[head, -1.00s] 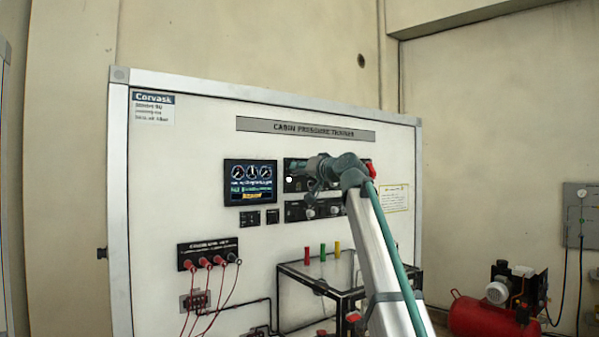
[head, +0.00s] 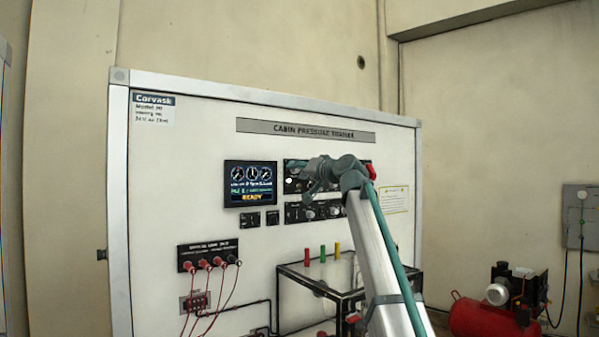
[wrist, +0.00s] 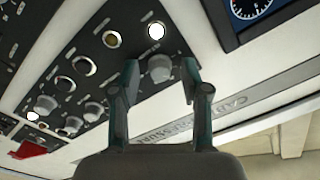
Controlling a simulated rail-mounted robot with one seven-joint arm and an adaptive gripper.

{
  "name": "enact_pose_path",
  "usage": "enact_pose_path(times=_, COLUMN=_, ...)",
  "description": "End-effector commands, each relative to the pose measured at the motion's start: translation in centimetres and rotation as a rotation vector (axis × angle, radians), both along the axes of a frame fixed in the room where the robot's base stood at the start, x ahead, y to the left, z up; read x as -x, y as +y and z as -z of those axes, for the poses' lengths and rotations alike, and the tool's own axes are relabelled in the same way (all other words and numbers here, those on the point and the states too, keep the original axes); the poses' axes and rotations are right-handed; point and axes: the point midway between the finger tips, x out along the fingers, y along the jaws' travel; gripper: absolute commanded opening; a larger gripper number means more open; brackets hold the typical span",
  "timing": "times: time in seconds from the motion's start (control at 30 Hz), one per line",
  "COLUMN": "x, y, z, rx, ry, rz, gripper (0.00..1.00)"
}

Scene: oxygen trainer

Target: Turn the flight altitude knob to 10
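A round grey knob (wrist: 160,69) on a black panel (wrist: 125,62) shows in the wrist view, beside a lit white round lamp. Its label is too small to read, so I cannot tell if it is the flight altitude knob. My gripper (wrist: 161,66) has one finger on each side of this knob, with a visible gap on both sides. It looks open and holds nothing. In the head view my gripper (head: 303,176) is at the upper black panel (head: 293,164), right of the display, and my wrist hides much of that panel.
The display (head: 250,183) reads READY. A lower black panel (head: 295,213) with knobs sits below. More knobs (wrist: 46,104) and a red part (wrist: 28,150) lie left in the wrist view. A black-framed table (head: 318,270) stands in front of the board.

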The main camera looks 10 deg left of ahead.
Motion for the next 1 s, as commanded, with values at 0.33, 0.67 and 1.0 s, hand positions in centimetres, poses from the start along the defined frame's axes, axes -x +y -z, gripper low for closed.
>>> enact_pose_path(times=0.33, x=0.6, y=-0.5, z=0.0, rx=0.0, ry=-0.001, rz=0.001, gripper=0.46)
enact_pose_path(times=0.67, x=4.7, y=-4.2, z=0.3, rx=-0.001, ry=-0.001, rz=0.002, gripper=0.46)
enact_pose_path(times=1.0, x=8.3, y=-7.6, z=0.3, rx=-0.001, ry=-0.001, rz=0.001, gripper=0.46)
